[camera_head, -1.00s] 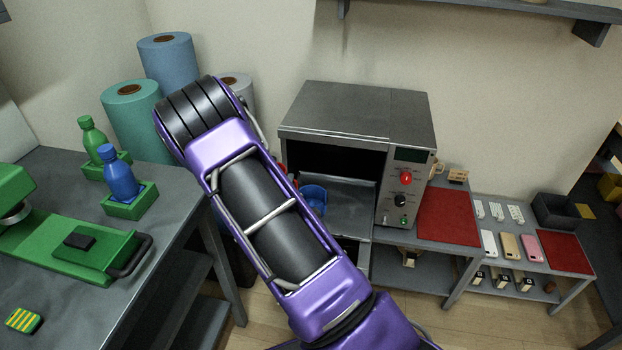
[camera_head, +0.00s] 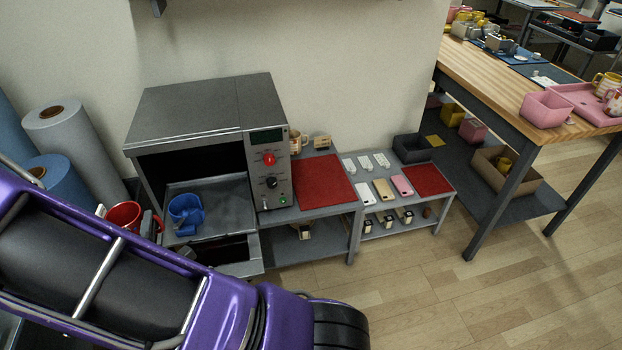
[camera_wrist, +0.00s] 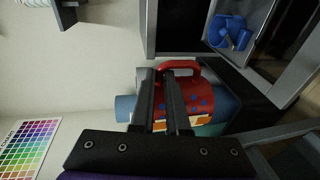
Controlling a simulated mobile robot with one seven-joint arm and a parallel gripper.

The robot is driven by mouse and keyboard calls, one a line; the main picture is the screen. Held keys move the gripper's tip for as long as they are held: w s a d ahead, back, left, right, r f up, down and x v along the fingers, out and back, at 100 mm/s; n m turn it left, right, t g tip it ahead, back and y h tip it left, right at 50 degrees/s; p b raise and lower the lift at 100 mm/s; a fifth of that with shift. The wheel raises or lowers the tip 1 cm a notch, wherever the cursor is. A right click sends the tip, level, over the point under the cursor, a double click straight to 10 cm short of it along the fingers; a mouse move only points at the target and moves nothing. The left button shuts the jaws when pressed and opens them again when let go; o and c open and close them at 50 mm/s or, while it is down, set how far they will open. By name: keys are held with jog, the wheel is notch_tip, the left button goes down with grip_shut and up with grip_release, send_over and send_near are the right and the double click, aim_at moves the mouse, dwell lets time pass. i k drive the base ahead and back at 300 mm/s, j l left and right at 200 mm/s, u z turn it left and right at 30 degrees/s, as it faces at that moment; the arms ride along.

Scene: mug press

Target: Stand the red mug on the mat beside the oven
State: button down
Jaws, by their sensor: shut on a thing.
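The red mug (camera_head: 122,214) shows above my arm, to the left of the oven (camera_head: 205,110). In the wrist view the red mug (camera_wrist: 188,98) has blue spots and lies sideways in the picture. My gripper (camera_wrist: 170,76) is shut on it around the handle side; the exact contact is partly hidden by the fingers. The red mat (camera_head: 322,185) lies flat and bare on the bench just right of the oven's control panel.
A blue mug (camera_head: 186,212) stands in the open front of the oven. A patterned mug (camera_head: 297,141) and a small box (camera_head: 322,142) are behind the mat. Phones (camera_head: 383,189) and a second red mat (camera_head: 428,179) lie on the lower table. Paper rolls (camera_head: 68,140) stand left.

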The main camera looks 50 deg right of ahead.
aim_at(328, 188)
jog(key=k+l+u, duration=0.1)
jog(key=l, duration=0.3)
jog(key=k+l+u, duration=0.1)
jog(key=l, duration=0.3)
jog(key=k+l+u, duration=0.1)
jog(key=k+l, duration=0.2)
jog(key=k+l+u, duration=0.1)
jog(key=l, duration=0.6)
jog(key=k+l, duration=0.1)
jog(key=l, duration=0.15)
jog(key=i+l, duration=0.15)
jog(key=l, duration=0.25)
jog(key=u, duration=0.05)
